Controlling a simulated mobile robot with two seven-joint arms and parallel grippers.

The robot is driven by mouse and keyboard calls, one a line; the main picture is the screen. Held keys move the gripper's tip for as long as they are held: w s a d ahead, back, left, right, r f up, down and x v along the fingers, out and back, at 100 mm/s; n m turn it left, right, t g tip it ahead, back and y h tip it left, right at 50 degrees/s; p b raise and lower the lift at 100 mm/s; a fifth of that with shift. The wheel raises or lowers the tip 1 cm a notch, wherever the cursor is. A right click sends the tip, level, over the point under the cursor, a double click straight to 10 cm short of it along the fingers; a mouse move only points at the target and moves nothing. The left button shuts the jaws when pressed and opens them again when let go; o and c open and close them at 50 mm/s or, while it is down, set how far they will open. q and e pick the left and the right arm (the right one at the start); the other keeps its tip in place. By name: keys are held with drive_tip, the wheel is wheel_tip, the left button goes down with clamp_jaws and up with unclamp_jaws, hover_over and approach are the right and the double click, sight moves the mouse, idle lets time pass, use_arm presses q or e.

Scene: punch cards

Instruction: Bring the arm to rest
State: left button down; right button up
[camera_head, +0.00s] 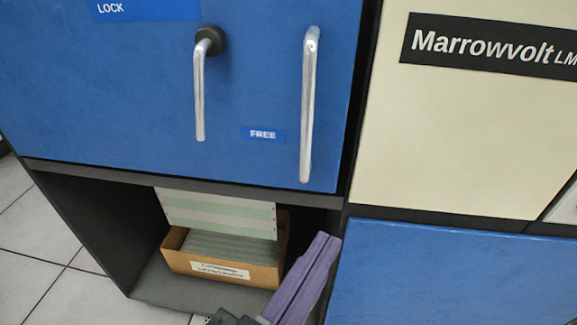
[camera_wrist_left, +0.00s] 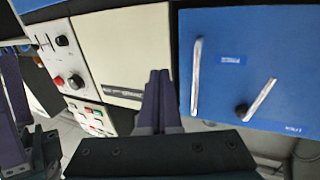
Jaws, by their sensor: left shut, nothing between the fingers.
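My left gripper (camera_head: 328,241) comes up from the bottom of the head view, its purple fingers together and empty. The fingers are in front of the right side of the open lower bay, below the blue door and apart from the handles as far as I can tell. In the left wrist view the left gripper (camera_wrist_left: 159,74) also shows shut, with nothing between the fingers. Purple and dark parts at the left edge of the wrist view look like my right gripper (camera_wrist_left: 14,95). Its fingertips are unclear.
The blue door (camera_head: 120,90) has a lever (camera_head: 199,95) hanging down and a fixed vertical handle (camera_head: 309,110). A card box (camera_head: 270,272) with a striped card (camera_head: 215,212) standing up sits in the lower bay. A cream panel (camera_head: 470,130) and blue panel (camera_head: 450,275) are at right.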

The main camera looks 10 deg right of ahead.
use_arm(q)
drive_tip(key=a+r+n+g+y+p, duration=0.35)
drive_tip(key=a+r+y+p, duration=0.45)
drive_tip(key=a+r+p, duration=0.7)
drive_tip(key=s+a+r+n+g+y+p, duration=0.3)
drive_tip(key=s+a+r+g+p, duration=0.45)
drive_tip(key=s+r+p, duration=0.65)
wheel_tip(320, 180, up, 36)
drive_tip(key=w+a+p, duration=0.1)
drive_tip(key=a+p, duration=0.1)
drive_tip(key=p, duration=3.6)
drive_tip(key=shift+w+f+t, duration=0.2)
drive_tip(key=shift+w+t, duration=0.1)
drive_tip(key=shift+t, duration=0.1)
drive_tip(key=shift+m, duration=0.25)
